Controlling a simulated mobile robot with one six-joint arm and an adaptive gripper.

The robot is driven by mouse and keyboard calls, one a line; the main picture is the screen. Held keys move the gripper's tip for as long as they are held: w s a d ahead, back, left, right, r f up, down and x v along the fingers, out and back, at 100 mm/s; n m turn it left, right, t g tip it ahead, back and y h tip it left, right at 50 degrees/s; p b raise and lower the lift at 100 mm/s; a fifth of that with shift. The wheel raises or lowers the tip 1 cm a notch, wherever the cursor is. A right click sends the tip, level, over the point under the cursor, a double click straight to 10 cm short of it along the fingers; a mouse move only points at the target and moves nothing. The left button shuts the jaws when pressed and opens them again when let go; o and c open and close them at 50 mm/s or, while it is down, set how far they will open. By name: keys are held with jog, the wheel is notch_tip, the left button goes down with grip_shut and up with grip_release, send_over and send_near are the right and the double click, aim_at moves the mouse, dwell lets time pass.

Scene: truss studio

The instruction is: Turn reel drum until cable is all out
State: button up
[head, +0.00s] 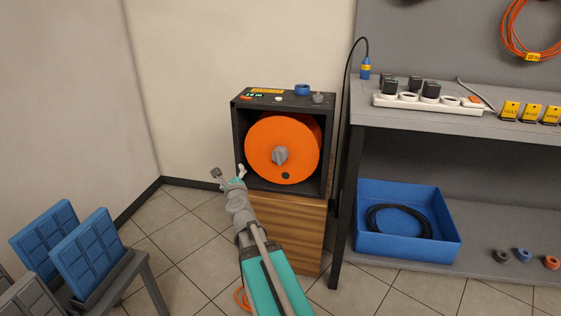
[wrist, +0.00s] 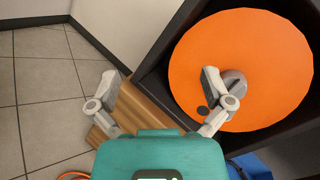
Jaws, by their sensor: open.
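The reel drum (head: 268,132) is an orange disc inside a dark open-fronted housing (head: 328,140) on a wooden cabinet (head: 300,228). A grey hub knob (head: 280,156) sits at its centre, with a dark round spot below it. My gripper (head: 228,176) is open and empty, in front of the drum's lower left edge. In the wrist view the drum (wrist: 225,60) fills the upper right, and the right finger overlaps its face beside the knob (wrist: 235,82). I cannot tell whether that finger touches it. An orange cable (head: 241,298) shows on the floor, partly hidden by my arm.
A grey bench (head: 450,126) at the right holds a white power strip (head: 420,103) and several yellow tags. A blue bin (head: 375,240) with a black cable coil (head: 398,222) is on its lower shelf. Blue panels (head: 85,262) stand at the left. Tiled floor lies clear between.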

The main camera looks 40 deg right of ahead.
jog(key=s+d+f+m+g+h+b, duration=0.1)
jog(key=s+d+m+g+h, duration=0.4)
jog(key=d+m, duration=0.6)
jog(key=shift+s+d+f+m+h, duration=0.35)
jog(key=shift+f+m+h, duration=0.3)
jog(key=shift+m+h, duration=0.4)
jog(key=shift+w, duration=0.1)
